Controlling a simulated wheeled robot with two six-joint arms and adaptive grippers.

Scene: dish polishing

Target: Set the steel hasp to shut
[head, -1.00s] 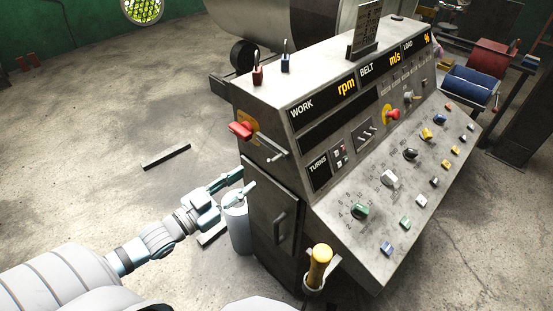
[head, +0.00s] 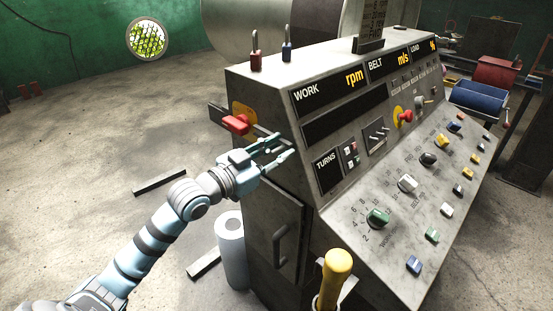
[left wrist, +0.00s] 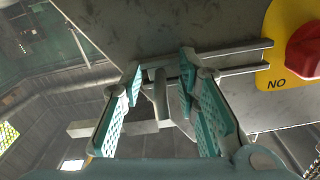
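The steel hasp (left wrist: 236,49) is on the side face of the console, beside the yellow plate (left wrist: 274,78) of the red rotary switch (head: 236,124). In the left wrist view it shows as parallel grey bars running from between my fingers toward the plate, with a short upright grip piece (left wrist: 160,95) at their left end. My left gripper (head: 279,148) is open at the hasp. In the left wrist view its fingertips (left wrist: 162,75) stand apart on either side of the grip piece. I cannot tell whether they touch it. In the head view the gripper hides most of the hasp. My right gripper is not in view.
The grey console (head: 330,200) fills the right, with knobs and switches on its sloped top. Two padlocks (head: 255,48) stand on its upper edge. A yellow-handled lever (head: 335,270) rises at the front. A white roll (head: 231,245) stands by the cabinet door.

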